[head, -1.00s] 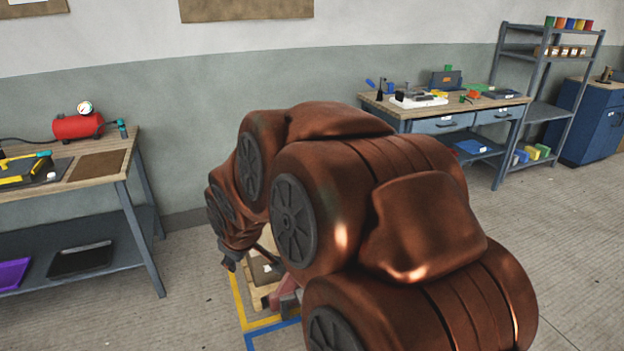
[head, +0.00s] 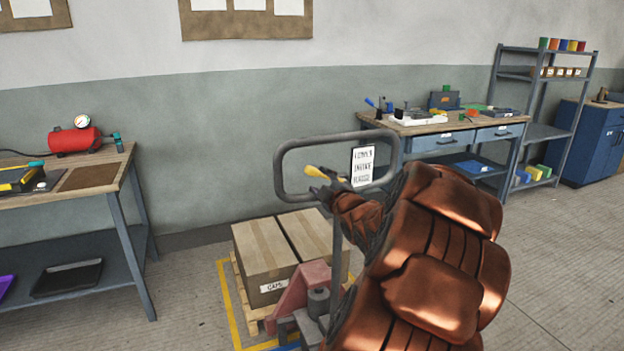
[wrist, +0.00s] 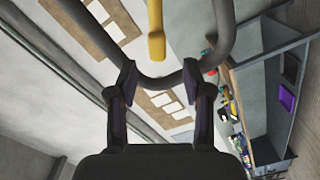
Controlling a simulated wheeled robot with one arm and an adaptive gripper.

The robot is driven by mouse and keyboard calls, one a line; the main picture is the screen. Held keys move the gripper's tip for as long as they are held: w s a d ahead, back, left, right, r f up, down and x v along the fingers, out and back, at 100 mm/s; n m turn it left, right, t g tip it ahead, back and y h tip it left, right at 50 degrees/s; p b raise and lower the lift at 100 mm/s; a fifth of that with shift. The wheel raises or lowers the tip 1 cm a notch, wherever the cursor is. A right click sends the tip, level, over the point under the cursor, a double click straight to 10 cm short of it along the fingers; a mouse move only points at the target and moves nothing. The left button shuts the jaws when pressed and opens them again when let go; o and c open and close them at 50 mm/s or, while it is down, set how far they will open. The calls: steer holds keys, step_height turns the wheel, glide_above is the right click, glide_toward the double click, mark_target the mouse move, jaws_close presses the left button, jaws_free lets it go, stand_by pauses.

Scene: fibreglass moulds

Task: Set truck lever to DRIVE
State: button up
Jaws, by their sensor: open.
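The pallet truck's grey handle loop (head: 283,160) stands upright in the middle of the head view. Its yellow lever (head: 316,171) sits inside the loop, tilted, with its free end toward the left. My gripper (head: 326,188) is at the lever, seemingly at its right part; contact cannot be told. In the wrist view my gripper (wrist: 158,82) has its fingers apart with nothing clamped. There the yellow lever (wrist: 156,38) lies ahead of the fingertips, and the loop's bar (wrist: 160,82) curves across between them. A white label (head: 363,166) hangs at the loop's right; its text is blurred.
The truck's red body (head: 300,288) stands before a pallet (head: 247,310) with cardboard boxes (head: 265,262). A workbench (head: 130,175) is at left, another (head: 445,127) at back right. A shelf rack (head: 541,105) and blue cabinet (head: 590,145) stand beyond. Floor is open at right.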

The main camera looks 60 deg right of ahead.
mark_target(314, 173)
steer(key=shift+w+d+r, duration=0.1)
steer(key=shift+d, duration=0.25)
steer(key=shift+p+x, duration=0.75)
steer(key=shift+x, duration=2.8)
jaws_close()
